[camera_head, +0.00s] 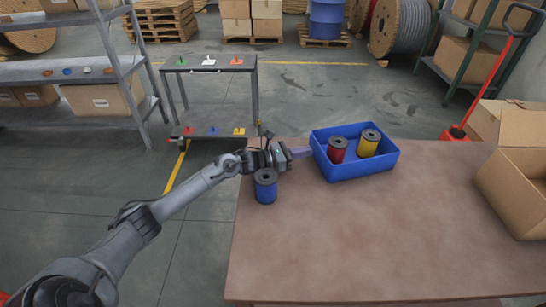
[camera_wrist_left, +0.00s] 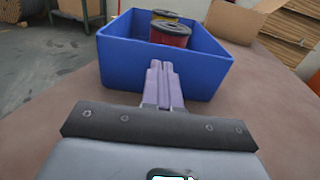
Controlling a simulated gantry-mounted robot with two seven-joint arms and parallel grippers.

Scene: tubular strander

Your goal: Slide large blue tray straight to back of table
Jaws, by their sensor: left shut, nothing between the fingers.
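The large blue tray (camera_head: 352,168) sits at the back of the brown table, near its far edge. A red spool (camera_head: 337,150) and a yellow spool (camera_head: 369,142) stand upright inside it. My left gripper (camera_head: 309,152) is shut and empty, with its fingertips at the tray's left wall. In the left wrist view the shut fingers (camera_wrist_left: 158,68) point at the near wall of the blue tray (camera_wrist_left: 122,62). I cannot tell whether they touch it. My right gripper is not in view.
A blue spool (camera_head: 266,188) stands on the table (camera_head: 370,240) just below my left wrist. Open cardboard boxes (camera_head: 515,190) are at the table's right side. The front and middle of the table are clear. A small rack (camera_head: 212,95) stands behind the table at left.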

